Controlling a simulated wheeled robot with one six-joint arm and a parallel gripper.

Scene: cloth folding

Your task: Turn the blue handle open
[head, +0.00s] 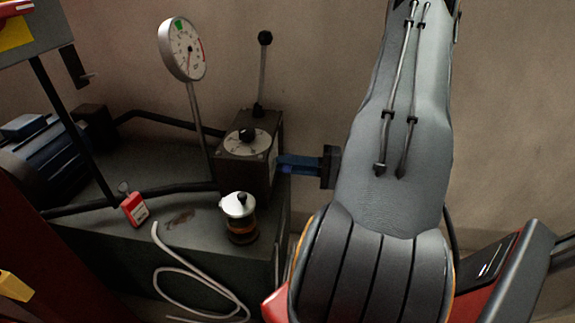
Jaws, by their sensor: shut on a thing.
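The blue handle (297,163) sticks out to the right from the side of a dark control box (262,160). It lies nearly level. My gripper (328,167) shows only as a dark block at the handle's outer right end, beside my grey arm. It is shut on the handle. The fingertips cannot be made out clearly, and the arm hides the rest of the gripper.
A round gauge (182,49) on a thin post and an upright black-knobbed lever (263,70) stand near the box. A metal-topped jar (239,217), a red tag (134,208) and a pale hose (190,270) are in front. A motor (50,160) stands left.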

